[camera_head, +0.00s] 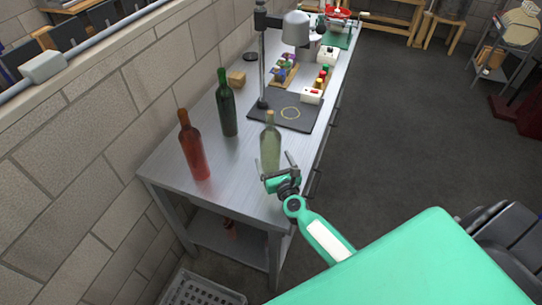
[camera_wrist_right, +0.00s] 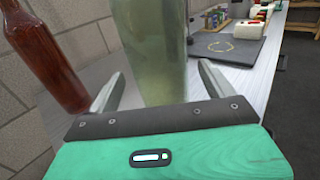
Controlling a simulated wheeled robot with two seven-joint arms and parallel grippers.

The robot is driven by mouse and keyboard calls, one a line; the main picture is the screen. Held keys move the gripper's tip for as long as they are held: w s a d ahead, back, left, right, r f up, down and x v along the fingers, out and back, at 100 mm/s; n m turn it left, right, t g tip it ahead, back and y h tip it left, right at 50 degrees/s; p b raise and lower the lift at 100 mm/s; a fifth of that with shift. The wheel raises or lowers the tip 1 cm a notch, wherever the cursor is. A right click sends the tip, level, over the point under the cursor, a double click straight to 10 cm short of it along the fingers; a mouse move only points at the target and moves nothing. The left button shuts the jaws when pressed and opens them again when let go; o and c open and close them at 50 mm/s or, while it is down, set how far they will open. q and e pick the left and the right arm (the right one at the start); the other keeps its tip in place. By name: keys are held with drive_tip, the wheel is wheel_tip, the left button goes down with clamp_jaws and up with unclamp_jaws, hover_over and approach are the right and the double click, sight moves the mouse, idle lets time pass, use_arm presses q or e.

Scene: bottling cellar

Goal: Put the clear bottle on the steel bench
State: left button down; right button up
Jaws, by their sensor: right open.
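The clear bottle (camera_head: 270,147), pale greenish glass with a tan top, stands upright on the steel bench (camera_head: 228,172) near its front right edge. My right gripper (camera_head: 275,167) is open just in front of it. In the right wrist view the clear bottle (camera_wrist_right: 152,50) rises between the two spread fingers of the gripper (camera_wrist_right: 158,88), with gaps at both sides. The fingers do not grip it. A red-brown bottle (camera_head: 194,148) stands to the left, and it also shows in the right wrist view (camera_wrist_right: 42,57). My left gripper is not in view.
A dark green bottle (camera_head: 227,104) stands farther back by the brick wall. A black mat (camera_head: 290,122) with a yellow ring and a lamp-like stand (camera_head: 262,60) lie behind the clear bottle. A grey crate (camera_head: 203,289) is on the floor. The bench's near end is clear.

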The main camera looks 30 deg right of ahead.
drive_tip(key=s+a+b, duration=0.1)
drive_tip(key=s, duration=0.7)
drive_tip(key=shift+s+b, duration=0.2)
drive_tip(key=shift+b, duration=0.15)
drive_tip(key=shift+a, duration=0.1)
